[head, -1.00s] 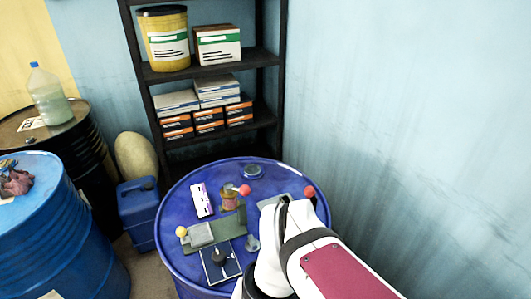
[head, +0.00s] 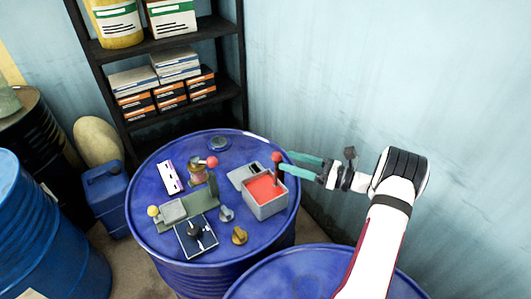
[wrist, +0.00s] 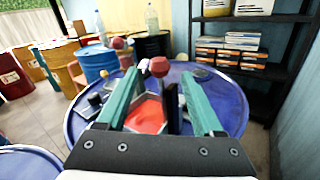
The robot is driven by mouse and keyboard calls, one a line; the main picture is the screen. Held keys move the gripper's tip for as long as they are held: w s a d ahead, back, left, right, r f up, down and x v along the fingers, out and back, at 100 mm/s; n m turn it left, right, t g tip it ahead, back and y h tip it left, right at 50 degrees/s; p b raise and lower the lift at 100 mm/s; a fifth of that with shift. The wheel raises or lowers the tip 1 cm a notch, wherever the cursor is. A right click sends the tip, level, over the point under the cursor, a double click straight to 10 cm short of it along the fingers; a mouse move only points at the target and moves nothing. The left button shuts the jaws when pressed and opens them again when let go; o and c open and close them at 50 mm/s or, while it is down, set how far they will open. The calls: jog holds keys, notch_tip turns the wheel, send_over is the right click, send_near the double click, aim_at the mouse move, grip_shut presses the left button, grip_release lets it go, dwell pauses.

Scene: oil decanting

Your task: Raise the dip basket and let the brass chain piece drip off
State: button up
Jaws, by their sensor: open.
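A grey dip tank (head: 268,209) filled with red liquid stands on the right part of the blue drum top. A dark upright handle with a red ball knob (head: 277,157) rises from the tank; I take it for the basket's handle. My gripper (head: 286,163) reaches in from the right with teal fingers, open, its tips close to the knob. In the wrist view the red knob (wrist: 159,66) shows between the two open fingers, near their tips. I cannot tell whether a finger touches it. I cannot make out the basket or the chain piece in the red liquid.
A second red-knobbed device (head: 198,171), a grey-green fixture with a yellow knob (head: 172,211), a dark plate with a black knob (head: 195,236) and a brass-coloured fitting (head: 240,236) stand nearby. A grey flat plate adjoins the tank. A wall lies right, a shelf behind.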

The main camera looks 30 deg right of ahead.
jog(key=x, duration=0.8)
grip_shut()
dwell(1.1)
